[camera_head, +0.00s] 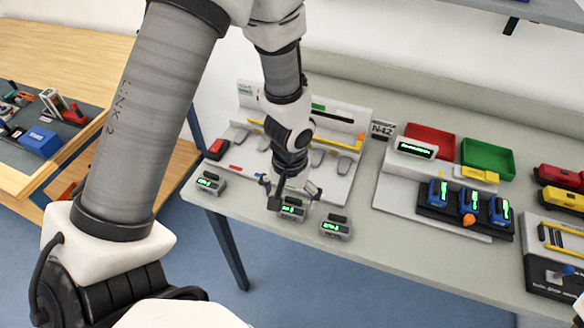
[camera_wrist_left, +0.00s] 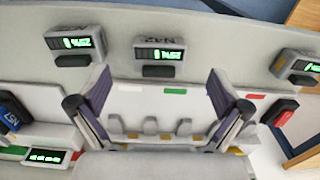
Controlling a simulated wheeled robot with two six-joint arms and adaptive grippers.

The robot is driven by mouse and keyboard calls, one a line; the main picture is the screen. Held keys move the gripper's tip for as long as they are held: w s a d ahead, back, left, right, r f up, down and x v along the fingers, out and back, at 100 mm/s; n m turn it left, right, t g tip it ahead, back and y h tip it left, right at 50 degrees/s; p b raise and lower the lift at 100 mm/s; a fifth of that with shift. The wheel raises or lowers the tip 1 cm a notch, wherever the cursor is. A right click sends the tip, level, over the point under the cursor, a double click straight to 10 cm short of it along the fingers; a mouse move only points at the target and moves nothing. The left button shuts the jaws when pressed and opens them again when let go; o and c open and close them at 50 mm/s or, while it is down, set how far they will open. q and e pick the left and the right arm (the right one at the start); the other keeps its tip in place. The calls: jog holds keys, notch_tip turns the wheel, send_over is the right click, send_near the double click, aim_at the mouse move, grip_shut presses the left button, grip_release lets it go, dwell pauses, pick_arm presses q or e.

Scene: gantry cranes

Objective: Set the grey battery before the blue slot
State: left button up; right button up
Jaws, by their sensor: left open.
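Several grey boxes with green lit displays stand along the table's front edge: a left one (camera_head: 210,183), a middle one (camera_head: 291,208) and a right one (camera_head: 336,227). They look like the grey batteries; I cannot tell which is meant. My left gripper (camera_head: 292,192) is open above the middle box and partly hides it. In the left wrist view the middle box (camera_wrist_left: 160,53) lies beyond the open fingertips (camera_wrist_left: 160,92), with nothing between them. A pale slotted board (camera_head: 345,183) stands behind the boxes, with coloured strips. I cannot make out a blue slot.
A red block (camera_head: 217,148) sits at the board's left. To the right are a red tray (camera_head: 430,140), a green tray (camera_head: 487,157) and blue display units (camera_head: 437,191) in a black rack. The front table strip right of the boxes is clear.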

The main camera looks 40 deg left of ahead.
aim_at(292, 208)
pick_arm(q)
jog(key=f+b, duration=0.1)
jog(key=f, duration=0.1)
jog(key=w+f, duration=0.1)
jog(key=f, duration=0.2)
jog(key=shift+w+a+f+b, duration=0.15)
jog(key=shift+a+f+b, duration=0.05)
jog(key=shift+f+b, duration=0.2)
jog(key=shift+f, duration=0.2)
jog(key=shift+d+r, duration=0.1)
jog(key=shift+r, duration=0.05)
jog(key=c, duration=1.5)
jog(key=shift+r, duration=0.1)
